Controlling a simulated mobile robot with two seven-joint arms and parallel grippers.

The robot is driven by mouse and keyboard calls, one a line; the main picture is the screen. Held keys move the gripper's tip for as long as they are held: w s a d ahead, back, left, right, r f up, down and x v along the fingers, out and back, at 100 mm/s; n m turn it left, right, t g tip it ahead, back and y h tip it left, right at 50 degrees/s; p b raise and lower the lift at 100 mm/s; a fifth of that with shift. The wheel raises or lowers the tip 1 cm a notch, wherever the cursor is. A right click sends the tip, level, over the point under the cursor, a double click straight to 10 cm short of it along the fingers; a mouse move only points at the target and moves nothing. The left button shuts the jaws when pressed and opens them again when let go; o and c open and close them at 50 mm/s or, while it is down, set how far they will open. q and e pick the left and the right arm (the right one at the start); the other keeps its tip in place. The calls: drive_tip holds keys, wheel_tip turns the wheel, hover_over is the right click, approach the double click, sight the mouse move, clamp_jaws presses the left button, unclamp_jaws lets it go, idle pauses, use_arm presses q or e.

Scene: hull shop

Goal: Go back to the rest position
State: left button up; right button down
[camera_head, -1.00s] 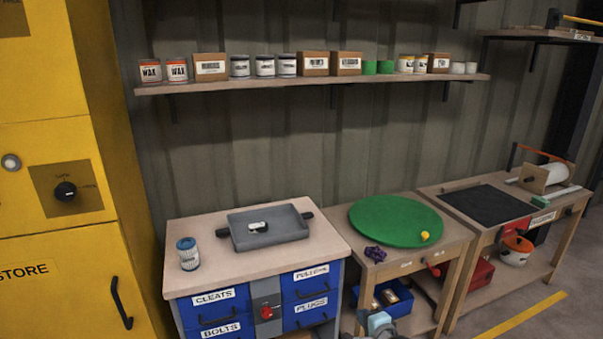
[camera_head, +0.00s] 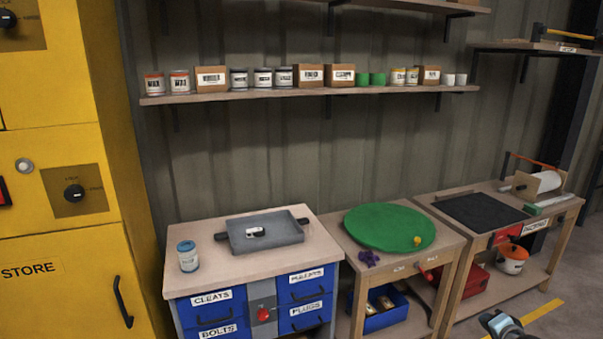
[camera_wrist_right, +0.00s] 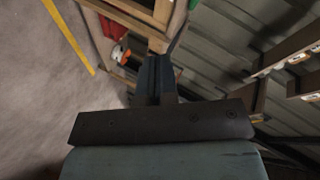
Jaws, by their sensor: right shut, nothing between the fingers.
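My right gripper (camera_head: 503,325) shows at the bottom right edge of the head view, in front of the right-hand bench and low over the floor. In the right wrist view its fingers (camera_wrist_right: 156,80) are together with nothing between them. It stands clear of the benches and touches nothing that I can see. Most of the right arm is cut off by the frame. My left gripper is not in view.
A drawer bench (camera_head: 190,260) carries a grey tray (camera_head: 285,237) and a can (camera_head: 188,256). A table with a green disc (camera_head: 390,228) stands beside it, then a bench with a black mat (camera_head: 480,210). A yellow cabinet (camera_head: 60,140) stands left. Floor lies open at bottom right.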

drive_tip(key=d+r+h, duration=0.1)
drive_tip(key=d+r, duration=0.2)
drive_tip(key=d, duration=0.4)
drive_tip(key=s+a+f+n+g+y, duration=0.1)
drive_tip(key=s+a+f+n, duration=0.45)
drive_tip(key=s+a, duration=0.4)
drive_tip(key=s+a+f+n+g+y, duration=0.15)
drive_tip(key=s+a+f+n, duration=0.25)
drive_tip(key=s+a+n, duration=0.55)
drive_tip(key=s+a+r+n+g+y, duration=0.15)
drive_tip(key=s+a, duration=0.35)
drive_tip(key=s, duration=0.6)
drive_tip(key=s+a+r+n, duration=0.1)
drive_tip(key=s+a+n, duration=0.25)
drive_tip(key=s, duration=0.65)
drive_tip(key=w+a+m+t, duration=0.15)
drive_tip(key=a+m, duration=0.35)
drive_tip(key=a, duration=0.7)
wheel_tip(320, 180, up, 16)
drive_tip(key=p, duration=1.9)
drive_tip(key=shift+s+d, duration=0.2)
drive_tip(key=shift+s, duration=0.1)
drive_tip(key=shift+f, duration=0.1)
